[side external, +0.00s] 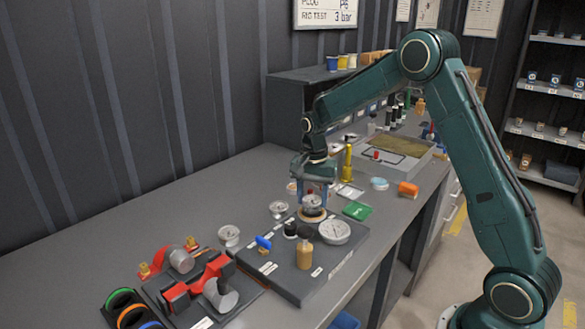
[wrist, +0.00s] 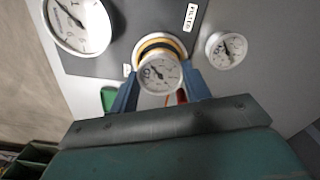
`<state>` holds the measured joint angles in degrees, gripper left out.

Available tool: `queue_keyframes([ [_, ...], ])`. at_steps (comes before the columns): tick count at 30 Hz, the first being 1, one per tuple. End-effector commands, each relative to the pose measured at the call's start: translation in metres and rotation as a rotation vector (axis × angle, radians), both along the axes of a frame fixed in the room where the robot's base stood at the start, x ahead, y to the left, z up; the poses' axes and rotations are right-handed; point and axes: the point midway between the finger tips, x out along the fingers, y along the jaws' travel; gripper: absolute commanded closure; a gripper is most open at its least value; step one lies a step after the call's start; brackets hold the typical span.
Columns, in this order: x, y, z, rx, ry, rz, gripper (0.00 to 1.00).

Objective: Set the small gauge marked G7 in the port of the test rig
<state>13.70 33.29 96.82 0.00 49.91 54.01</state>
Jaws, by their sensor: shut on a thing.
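My gripper (side external: 314,190) is shut on a small round gauge (side external: 312,205) with a white dial. In the wrist view, the gripper (wrist: 160,88) has one blue finger on each side of this gauge (wrist: 160,75). The dial faces the wrist camera, but its mark is too small to read. The gauge is over a brass-coloured ring (wrist: 159,42) on the dark plate of the rig (side external: 322,281). The ring also shows under the gauge in the side view (side external: 316,220). The gauge hides its own stem, so I cannot tell whether it touches the ring or what is inside.
Loose small gauges (side external: 278,209) (side external: 229,236) stand left of the gripper. A green card (side external: 357,210) lies to the right.

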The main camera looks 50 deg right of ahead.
Motion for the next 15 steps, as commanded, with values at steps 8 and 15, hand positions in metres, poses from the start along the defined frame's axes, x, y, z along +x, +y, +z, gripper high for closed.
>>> queue_keyframes([
  [8,0.0001,-0.0001,-0.0137,-0.001,-0.001,0.0,0.78],
  [15,0.0001,0.0,-0.0146,0.0,-0.001,0.0,0.78],
])
